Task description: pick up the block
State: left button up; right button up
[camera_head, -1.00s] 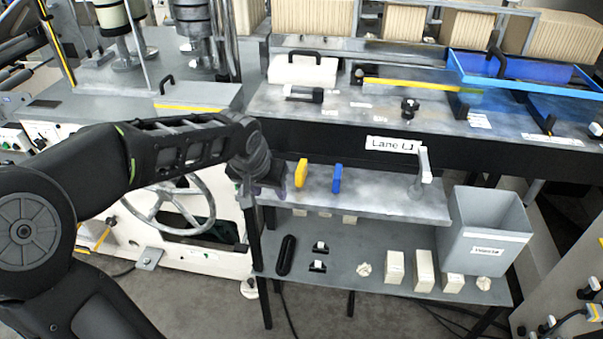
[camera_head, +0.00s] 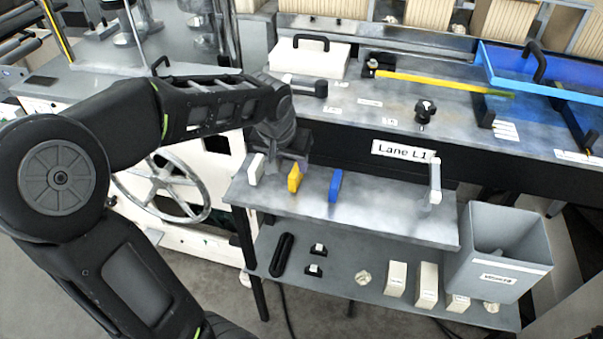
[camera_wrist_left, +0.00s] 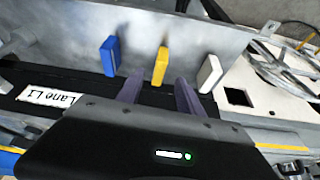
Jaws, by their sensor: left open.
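Three upright blocks stand in a row on the grey ledge (camera_head: 390,218) in the head view: a white block (camera_head: 256,169), a yellow block (camera_head: 294,179) and a blue block (camera_head: 335,186). My left gripper (camera_head: 291,158) is just behind and above the yellow block. In the left wrist view the gripper (camera_wrist_left: 158,92) is open, with its two fingers apart. The yellow block (camera_wrist_left: 160,66) lies ahead of the gap between the fingers, the blue block (camera_wrist_left: 110,56) to the left and the white block (camera_wrist_left: 210,73) to the right. Nothing is held. My right gripper is out of view.
A lower shelf (camera_head: 330,290) holds several pale boxes and small black parts. A grey bin (camera_head: 505,250) stands at the right. A "Lane L1" label (camera_head: 403,150) marks the table front. A handwheel (camera_head: 160,185) is at the left.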

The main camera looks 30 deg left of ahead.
aim_at(294, 173)
pick_arm(q)
jog(key=shift+x, duration=1.3)
jog(key=p+x, duration=0.1)
jog(key=x, duration=0.4)
jog(key=shift+w+p, duration=0.1)
jog(key=shift+p, duration=0.2)
jog(key=shift+c, duration=0.3)
grip_shut()
